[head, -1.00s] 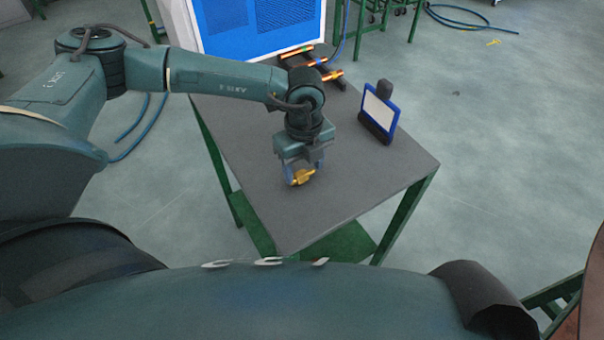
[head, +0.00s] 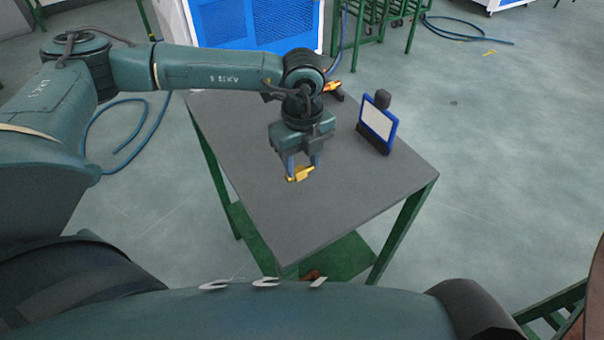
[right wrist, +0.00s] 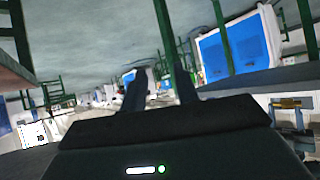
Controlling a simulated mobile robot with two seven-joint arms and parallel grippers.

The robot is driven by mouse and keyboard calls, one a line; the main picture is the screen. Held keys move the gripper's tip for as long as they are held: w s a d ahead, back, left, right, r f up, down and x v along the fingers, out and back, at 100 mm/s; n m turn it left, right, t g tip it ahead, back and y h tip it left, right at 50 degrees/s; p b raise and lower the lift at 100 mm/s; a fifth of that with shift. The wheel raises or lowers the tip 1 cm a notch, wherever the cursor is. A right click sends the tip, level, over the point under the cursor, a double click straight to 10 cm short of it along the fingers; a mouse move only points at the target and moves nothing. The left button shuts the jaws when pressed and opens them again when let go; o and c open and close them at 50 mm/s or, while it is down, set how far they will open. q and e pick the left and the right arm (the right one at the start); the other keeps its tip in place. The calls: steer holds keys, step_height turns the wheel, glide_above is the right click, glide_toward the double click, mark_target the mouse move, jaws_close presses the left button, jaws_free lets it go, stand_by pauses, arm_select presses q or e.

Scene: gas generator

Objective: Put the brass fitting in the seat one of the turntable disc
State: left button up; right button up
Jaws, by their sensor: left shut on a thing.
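My left gripper (head: 301,172) points down over the grey table and is shut on the brass fitting (head: 299,175). The fitting is held across the fingertips, seemingly a little above the tabletop. A small gold piece between grey-blue fingers at the right edge of the right wrist view looks like this same fitting (right wrist: 286,103). My right gripper (right wrist: 161,88) shows in that view with two dark fingers apart and nothing between them. I cannot make out the turntable disc or its seat one for sure; a brown curved surface (head: 596,295) is cut off at the right edge.
The grey table (head: 350,200) has green legs and a clear front half. A blue-framed panel (head: 378,122) stands at its right side. A dark rack with brass-coloured pieces (head: 331,87) is partly hidden behind my left arm. A blue-white cabinet (head: 255,25) stands behind.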

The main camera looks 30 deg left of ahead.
mark_target(304, 169)
arm_select(q)
step_height(304, 169, up, 5)
steer(key=shift+r+b, duration=0.1)
steer(key=shift+b, duration=0.2)
steer(key=m, duration=0.5)
steer(key=shift+s+d+m, duration=0.3)
steer(key=shift+d+m, duration=0.05)
steer(key=shift+m, duration=0.05)
steer(key=m, duration=0.5)
steer(key=shift+s+d, duration=0.2)
steer(key=shift+s, duration=0.05)
steer(key=s+n, duration=0.1)
steer(key=n, duration=1)
steer(key=s+n, duration=0.1)
steer(key=n, duration=1.1)
steer(key=s+n+p, duration=0.1)
steer(key=n, duration=1)
steer(key=shift+d+f+n, duration=0.25)
steer(key=shift+d+n, duration=0.15)
steer(key=shift+s+f, duration=0.1)
steer(key=shift+s, duration=0.1)
